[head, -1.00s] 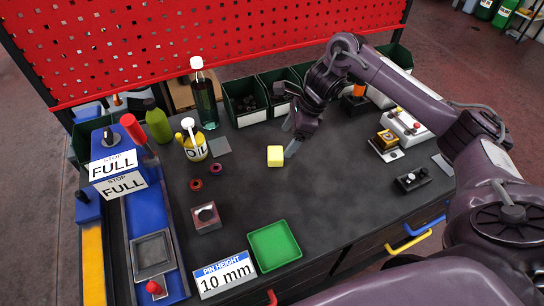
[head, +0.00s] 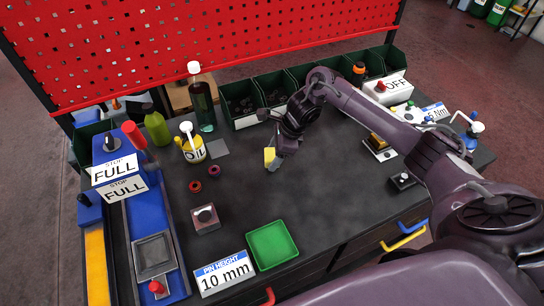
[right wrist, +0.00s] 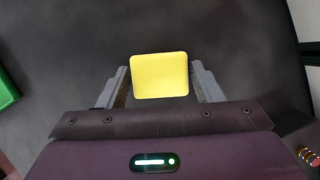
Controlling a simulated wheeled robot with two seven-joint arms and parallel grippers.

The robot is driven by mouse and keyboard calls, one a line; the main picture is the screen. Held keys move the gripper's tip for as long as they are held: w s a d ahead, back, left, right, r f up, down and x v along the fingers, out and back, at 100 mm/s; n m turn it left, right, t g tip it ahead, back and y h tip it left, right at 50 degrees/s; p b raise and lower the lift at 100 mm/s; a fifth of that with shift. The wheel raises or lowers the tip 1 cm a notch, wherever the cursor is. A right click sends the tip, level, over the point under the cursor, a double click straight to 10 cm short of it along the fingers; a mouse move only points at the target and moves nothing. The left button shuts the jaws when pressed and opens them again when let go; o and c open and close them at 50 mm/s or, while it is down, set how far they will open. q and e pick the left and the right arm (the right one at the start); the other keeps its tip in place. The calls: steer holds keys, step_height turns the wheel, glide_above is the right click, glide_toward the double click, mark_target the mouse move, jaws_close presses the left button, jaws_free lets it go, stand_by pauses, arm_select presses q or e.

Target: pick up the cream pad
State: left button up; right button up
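The cream pad (head: 269,155) is a small pale-yellow block with rounded corners on the dark table, in front of the bins. In the right wrist view the pad (right wrist: 160,75) lies between the two fingers. My right gripper (head: 274,163) is down around the pad and partly covers it in the head view. Its fingers (right wrist: 160,82) stand on either side of the pad with what looks like a narrow gap at each side, so it appears open. My left gripper is not in view.
A green tray (head: 272,246) and a pin-height sign (head: 223,273) lie at the front. An oil can (head: 192,148), a dark bottle (head: 203,105) and a grey square (head: 217,149) are to the left. Dark bins (head: 243,103) line the back. The table's middle is clear.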

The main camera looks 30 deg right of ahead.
steer(key=c, duration=0.7)
steer(key=shift+r, duration=0.1)
steer(key=shift+w+r, duration=0.1)
steer(key=shift+r, duration=0.4)
step_height(320, 180, up, 5)
steer(key=shift+d+r+b, duration=0.1)
steer(key=shift+b, duration=0.5)
step_height(320, 180, up, 14)
steer(key=p, duration=0.3)
steer(key=shift+f, duration=0.2)
